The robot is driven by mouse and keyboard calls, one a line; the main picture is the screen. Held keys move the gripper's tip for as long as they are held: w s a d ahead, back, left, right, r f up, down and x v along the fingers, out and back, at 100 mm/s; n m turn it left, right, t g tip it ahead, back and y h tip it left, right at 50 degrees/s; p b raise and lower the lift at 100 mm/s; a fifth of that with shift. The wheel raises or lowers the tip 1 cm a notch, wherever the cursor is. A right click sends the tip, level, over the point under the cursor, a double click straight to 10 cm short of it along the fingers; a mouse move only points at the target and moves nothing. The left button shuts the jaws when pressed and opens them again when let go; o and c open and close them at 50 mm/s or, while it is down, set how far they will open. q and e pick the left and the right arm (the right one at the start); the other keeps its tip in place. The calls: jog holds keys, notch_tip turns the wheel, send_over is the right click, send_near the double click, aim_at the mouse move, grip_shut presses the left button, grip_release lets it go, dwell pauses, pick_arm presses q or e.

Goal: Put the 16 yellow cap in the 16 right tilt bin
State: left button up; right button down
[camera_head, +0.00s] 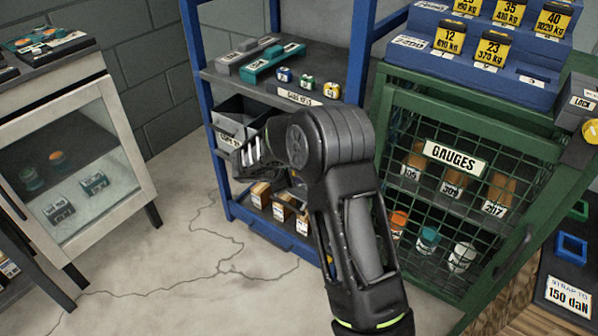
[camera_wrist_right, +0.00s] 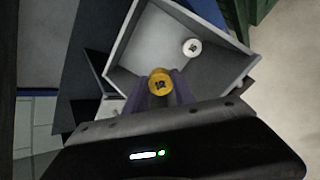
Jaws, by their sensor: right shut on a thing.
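The yellow cap (camera_wrist_right: 160,82), with a dark marking, is between the fingertips of my right gripper (camera_wrist_right: 163,90), which is shut on it. In the right wrist view the cap overlaps the near side of an open light-grey tilt bin (camera_wrist_right: 222,80); its exact height over the bin cannot be told. A white cap (camera_wrist_right: 192,47) with a dark marking lies inside this bin. In the head view my right arm reaches to the grey bins (camera_head: 233,108) on the blue rack's middle shelf, hiding part of them and the held cap. My left gripper is not in view.
The blue rack's upper shelf (camera_head: 262,83) holds several small caps and grey and teal blocks. Small boxes (camera_head: 261,194) stand below the bins. A green mesh cabinet (camera_head: 455,160) stands close on the right, a glass-door cabinet (camera_head: 90,190) on the left. Floor between is clear.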

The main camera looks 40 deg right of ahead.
jog(key=shift+p+v, duration=0.65)
jog(key=shift+v, duration=1.15)
jog(key=shift+b, duration=0.45)
jog(key=shift+a+r+b, duration=0.1)
jog(key=shift+a+b, duration=0.1)
jog(key=shift+b, duration=0.15)
jog(key=shift+a+r, duration=0.1)
jog(key=shift+r, duration=0.1)
jog(key=shift+r, duration=0.1)
